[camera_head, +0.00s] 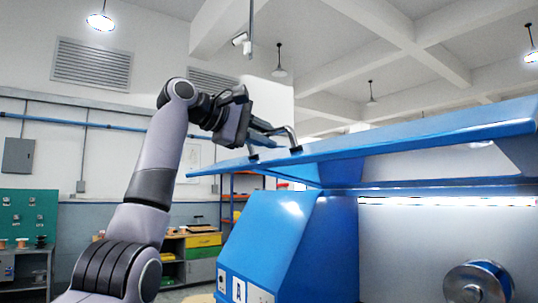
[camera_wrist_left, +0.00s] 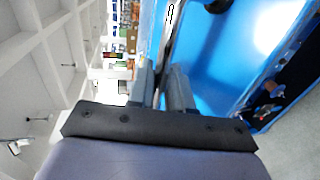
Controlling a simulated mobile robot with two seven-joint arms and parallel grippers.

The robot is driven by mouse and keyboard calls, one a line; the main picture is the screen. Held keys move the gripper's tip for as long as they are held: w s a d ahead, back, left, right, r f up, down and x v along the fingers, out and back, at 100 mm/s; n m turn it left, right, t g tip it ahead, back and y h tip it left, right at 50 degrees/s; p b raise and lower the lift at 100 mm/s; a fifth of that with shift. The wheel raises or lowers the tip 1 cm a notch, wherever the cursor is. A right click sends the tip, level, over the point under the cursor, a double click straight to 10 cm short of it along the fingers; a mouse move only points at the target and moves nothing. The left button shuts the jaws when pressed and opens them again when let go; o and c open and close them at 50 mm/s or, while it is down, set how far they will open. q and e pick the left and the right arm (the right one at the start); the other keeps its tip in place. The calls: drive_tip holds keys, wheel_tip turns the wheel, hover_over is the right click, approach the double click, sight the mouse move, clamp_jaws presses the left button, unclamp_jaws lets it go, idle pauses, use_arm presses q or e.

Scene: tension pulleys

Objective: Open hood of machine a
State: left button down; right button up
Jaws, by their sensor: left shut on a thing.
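The blue hood (camera_head: 400,139) of machine A is raised, and its panel tilts up over the blue body (camera_head: 265,245), which carries an "A" label. A bent metal handle (camera_head: 291,136) with dark mounts sits on the hood's near edge. My left gripper (camera_head: 262,128) is shut on the handle; the fingers partly hide the grip. In the left wrist view, the two fingers (camera_wrist_left: 163,88) close around the handle's bar (camera_wrist_left: 170,32), beside the blue hood surface (camera_wrist_left: 220,60). My right gripper is not in view.
Under the hood are a lit strip (camera_head: 445,201), a pale inner panel and a metal spool or pulley (camera_head: 478,284). Behind stand shelves and drawers (camera_head: 203,241) and a green pegboard (camera_head: 30,217). Open air surrounds my left arm above the hood.

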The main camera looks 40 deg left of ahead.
use_arm(q)
drive_tip(key=shift+w+r, duration=0.15)
drive_tip(key=shift+r, duration=0.55)
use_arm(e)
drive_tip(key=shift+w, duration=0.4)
use_arm(q)
drive_tip(key=c, duration=1.2)
unclamp_jaws()
drive_tip(key=shift+d, duration=0.1)
drive_tip(key=shift+b+v, duration=0.85)
drive_tip(key=shift+v, duration=2.75)
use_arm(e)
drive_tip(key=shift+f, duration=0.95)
